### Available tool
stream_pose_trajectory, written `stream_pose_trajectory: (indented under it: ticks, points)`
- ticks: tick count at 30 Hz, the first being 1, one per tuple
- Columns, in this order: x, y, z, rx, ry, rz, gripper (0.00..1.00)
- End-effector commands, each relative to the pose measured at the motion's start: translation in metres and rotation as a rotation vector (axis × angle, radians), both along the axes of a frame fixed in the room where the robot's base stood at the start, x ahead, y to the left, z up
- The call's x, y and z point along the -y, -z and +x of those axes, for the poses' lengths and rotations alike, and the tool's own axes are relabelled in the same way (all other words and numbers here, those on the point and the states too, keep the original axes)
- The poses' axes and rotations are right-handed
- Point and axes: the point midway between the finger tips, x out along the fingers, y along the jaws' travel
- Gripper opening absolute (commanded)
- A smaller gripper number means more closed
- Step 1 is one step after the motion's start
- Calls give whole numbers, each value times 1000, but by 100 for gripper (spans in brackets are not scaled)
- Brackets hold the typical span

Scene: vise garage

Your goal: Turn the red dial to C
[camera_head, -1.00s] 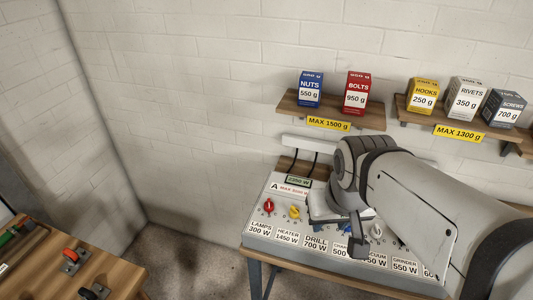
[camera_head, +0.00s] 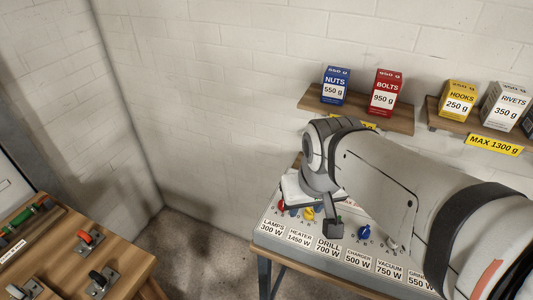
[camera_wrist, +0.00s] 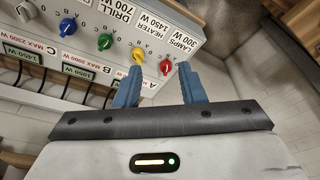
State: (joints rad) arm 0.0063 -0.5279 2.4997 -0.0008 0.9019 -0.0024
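The red dial (camera_wrist: 165,66) is above the LAMPS 300 W label on the sloped control panel (camera_head: 262,238); it also shows in the head view (camera_head: 281,205), partly by my gripper. In the wrist view, which sees the panel upside down, my gripper (camera_wrist: 160,72) is open. Its two blue fingers appear on either side of the red dial, the left one close to the yellow dial (camera_wrist: 138,55). Nothing is held. I cannot tell whether the fingers touch the dial, nor which letter it points to.
Green (camera_wrist: 104,42), blue (camera_wrist: 68,27) and white (camera_wrist: 27,10) dials continue along the panel. Shelves with a blue NUTS box (camera_head: 335,86) and a red BOLTS box (camera_head: 386,94) hang behind. A wooden bench (camera_head: 125,268) is at left, with open floor between.

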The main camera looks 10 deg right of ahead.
Motion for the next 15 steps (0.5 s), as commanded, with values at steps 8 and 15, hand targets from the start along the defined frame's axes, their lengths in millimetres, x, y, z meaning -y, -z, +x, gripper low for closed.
stream_pose_trajectory:
  ticks: [8,15]
  points:
    - [0,-1,5,-15,27,14,48]
    - [4,1,45,-154,279,129,48]
